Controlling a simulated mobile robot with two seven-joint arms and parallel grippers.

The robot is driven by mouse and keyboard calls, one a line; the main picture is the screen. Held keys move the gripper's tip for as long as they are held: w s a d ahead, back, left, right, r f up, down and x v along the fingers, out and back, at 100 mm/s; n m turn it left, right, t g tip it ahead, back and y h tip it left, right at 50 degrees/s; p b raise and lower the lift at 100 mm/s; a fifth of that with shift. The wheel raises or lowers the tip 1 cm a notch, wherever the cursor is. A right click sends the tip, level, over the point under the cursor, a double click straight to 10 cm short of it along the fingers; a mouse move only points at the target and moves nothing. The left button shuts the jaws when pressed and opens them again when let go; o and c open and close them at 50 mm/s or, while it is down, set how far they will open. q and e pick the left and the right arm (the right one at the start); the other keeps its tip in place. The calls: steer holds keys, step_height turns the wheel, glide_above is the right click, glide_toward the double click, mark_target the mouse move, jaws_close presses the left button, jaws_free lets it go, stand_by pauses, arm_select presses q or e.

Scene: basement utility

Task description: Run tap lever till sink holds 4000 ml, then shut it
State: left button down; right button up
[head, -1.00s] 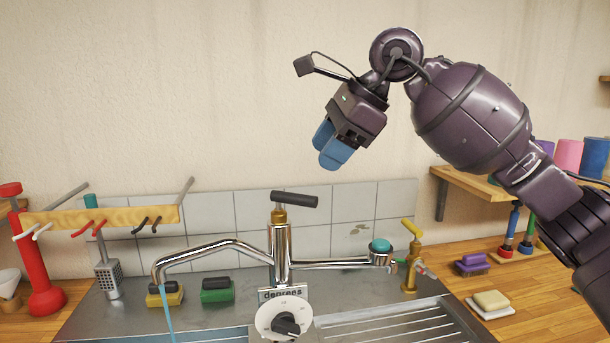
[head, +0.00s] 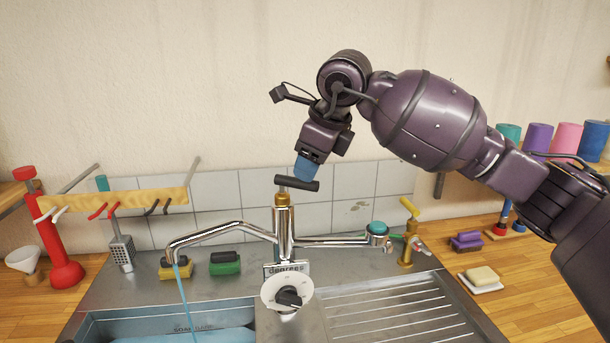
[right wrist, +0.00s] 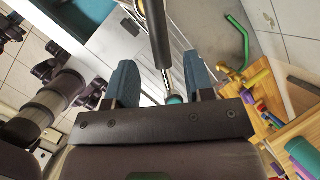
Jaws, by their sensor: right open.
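The tap lever (head: 310,186) is a black bar on a brass neck above the chrome tap (head: 283,235). A thin blue stream (head: 186,300) runs from the spout into the sink (head: 95,330), where blue water (head: 230,335) shows. The sink's near part is cut off and I cannot read its level. My right gripper (head: 305,170) is open, pointing down just above the lever. In the right wrist view, the black lever (right wrist: 158,38) lies between the two blue fingers of the right gripper (right wrist: 160,75); I cannot tell whether they touch. My left gripper is out of view.
A white dial (head: 272,291) marked "degrees" sits in front of the tap. A side arm with a teal knob (head: 377,228) reaches right to a brass tap (head: 407,245). Sponges (head: 225,264) lie behind the sink. The drainboard (head: 390,310) is clear.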

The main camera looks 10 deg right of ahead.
steer(key=shift+x, duration=2.1)
jaws_close()
